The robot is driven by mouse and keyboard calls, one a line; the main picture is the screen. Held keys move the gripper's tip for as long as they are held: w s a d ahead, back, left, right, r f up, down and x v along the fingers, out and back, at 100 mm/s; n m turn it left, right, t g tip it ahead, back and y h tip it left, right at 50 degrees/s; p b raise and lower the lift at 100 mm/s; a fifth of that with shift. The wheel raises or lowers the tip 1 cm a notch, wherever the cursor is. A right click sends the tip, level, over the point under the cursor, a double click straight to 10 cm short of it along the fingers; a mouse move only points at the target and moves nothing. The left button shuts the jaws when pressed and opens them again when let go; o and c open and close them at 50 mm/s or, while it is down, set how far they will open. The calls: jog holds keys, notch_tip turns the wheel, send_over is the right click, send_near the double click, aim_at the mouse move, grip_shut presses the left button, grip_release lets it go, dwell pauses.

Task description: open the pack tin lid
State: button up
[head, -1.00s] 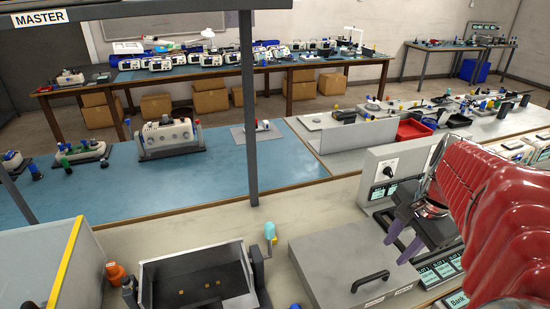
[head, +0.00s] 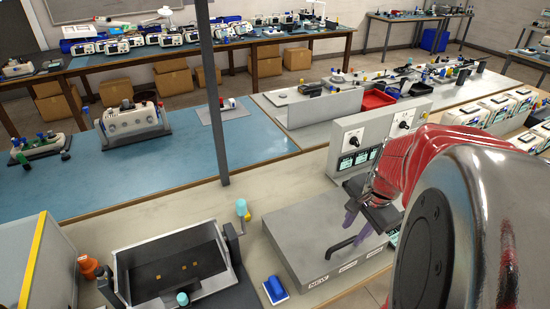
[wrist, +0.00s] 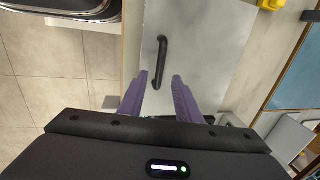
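The pack tin is a flat grey box, and its grey lid (head: 305,240) lies flat and closed in the head view. A black bar handle (head: 345,248) stands on the lid. The lid (wrist: 210,50) and handle (wrist: 162,50) also show in the wrist view. My gripper (head: 357,226) is above the lid by the handle, with its purple fingers apart and nothing held. In the wrist view my open gripper (wrist: 160,76) has the handle's near end between or just beyond its fingertips. I cannot tell the exact height gap.
An open dark bin (head: 175,275) stands left of the tin, with a blue block (head: 275,289) between them. A grey unit with dials (head: 352,150) stands behind the tin. A post (head: 212,100) rises left of centre. Bare bench shows left of the tin.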

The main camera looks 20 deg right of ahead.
aim_at(347, 242)
jog(key=shift+w+f, duration=0.25)
jog(key=shift+f, duration=1.05)
jog(key=shift+w+f, duration=0.25)
jog(key=shift+f, duration=1)
jog(key=shift+c, duration=0.7)
grip_shut()
